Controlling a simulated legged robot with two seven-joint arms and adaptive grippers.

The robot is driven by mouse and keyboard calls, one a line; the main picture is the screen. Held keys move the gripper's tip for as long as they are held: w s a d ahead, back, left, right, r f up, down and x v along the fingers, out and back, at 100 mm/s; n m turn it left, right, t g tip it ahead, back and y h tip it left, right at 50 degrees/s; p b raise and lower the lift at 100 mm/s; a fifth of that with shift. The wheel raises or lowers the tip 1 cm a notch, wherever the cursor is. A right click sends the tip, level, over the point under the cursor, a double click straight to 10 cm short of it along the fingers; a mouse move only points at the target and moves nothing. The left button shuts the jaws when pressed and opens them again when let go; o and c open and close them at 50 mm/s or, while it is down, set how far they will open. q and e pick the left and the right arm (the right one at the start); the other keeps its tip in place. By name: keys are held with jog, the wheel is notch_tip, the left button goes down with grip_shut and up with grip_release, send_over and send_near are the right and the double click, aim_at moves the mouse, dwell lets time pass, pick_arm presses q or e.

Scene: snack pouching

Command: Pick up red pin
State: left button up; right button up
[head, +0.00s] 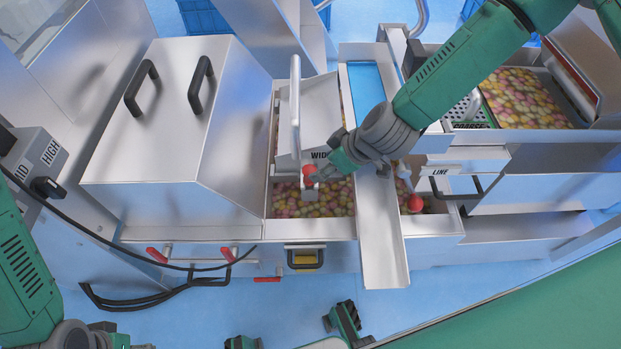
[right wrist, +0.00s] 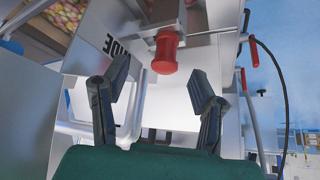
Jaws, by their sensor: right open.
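The red pin (head: 309,172) sits at the lower front of the metal chute marked WIDE, above a bin of colourful snacks. In the right wrist view the red pin (right wrist: 165,55) shows as a red flanged knob on a metal bracket. My right gripper (head: 322,170) is at the pin, coming from the right. Its two dark fingers (right wrist: 158,78) are apart, with the pin's head just beyond and between their tips. No grip on the pin shows.
A second red knob (head: 415,204) is by the LINE label to the right. A sloping metal channel (head: 384,250) lies between. Red-ended handles (head: 157,255) and a black cable are at the front left. A large metal cover (head: 175,125) with two black handles stands left.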

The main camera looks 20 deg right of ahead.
aim_at(312, 171)
jog(key=shift+w+a+f, duration=0.2)
jog(key=shift+a+f, duration=0.2)
jog(key=shift+a, duration=0.25)
jog(key=b+x, duration=0.2)
jog(key=x, duration=0.2)
jog(key=shift+w+f, duration=0.1)
jog(key=shift+f, duration=0.15)
jog(key=shift+w, duration=0.1)
pick_arm(q)
notch_tip(312, 171, down, 2)
jog(key=shift+f, duration=0.2)
jog(key=shift+a, duration=0.25)
pick_arm(e)
jog(key=shift+a, duration=0.2)
grip_shut()
